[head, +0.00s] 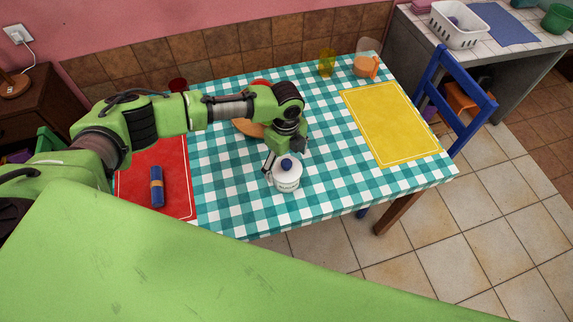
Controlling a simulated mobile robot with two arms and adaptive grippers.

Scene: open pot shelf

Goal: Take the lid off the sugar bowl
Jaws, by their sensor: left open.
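The sugar bowl (287,182) is white with dark lettering and stands upright near the front edge of the checked table. Its lid (287,169) is on top and has a dark blue knob (287,163). My left gripper (285,157) reaches down from above, just behind the bowl. Its fingers are open, one to the left of the knob and one to the right and higher. I cannot tell if a finger touches the lid. My right gripper is not in view.
A red mat (130,195) with a rolled blue napkin (157,187) lies at left. A yellow mat (390,122) lies at right. A yellow glass (327,62) and an orange cup (365,67) stand at the back. A blue chair (457,115) is by the right edge.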

